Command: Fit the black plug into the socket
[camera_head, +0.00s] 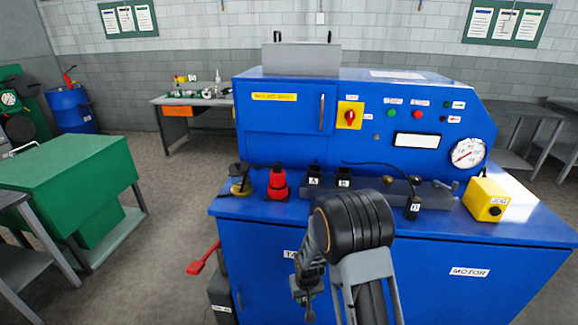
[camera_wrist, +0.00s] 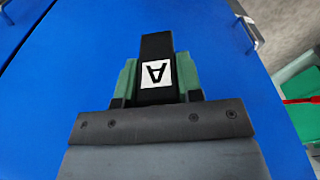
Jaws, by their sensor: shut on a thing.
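My gripper (camera_wrist: 158,85) is shut on a black plug (camera_wrist: 155,48) with a white label that reads as an upside-down A. Its green fingertips press on both sides of the plug. In the head view my gripper (camera_head: 308,290) hangs in front of the blue bench's front face, below the top, and the plug is hard to make out there. On the bench top stand black blocks labelled A (camera_head: 313,175) and B (camera_head: 344,178), apart from my gripper. Another labelled black block (camera_head: 413,208) stands to the right. I cannot tell which of these is the socket.
The blue bench (camera_head: 490,237) carries a red part (camera_head: 277,183), a yellow-and-black part (camera_head: 241,180) and a yellow box (camera_head: 487,199). A thin black cable runs behind the labelled blocks. A red lever (camera_head: 203,258) sticks out left. A green cabinet (camera_head: 70,165) stands farther left, with open floor between.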

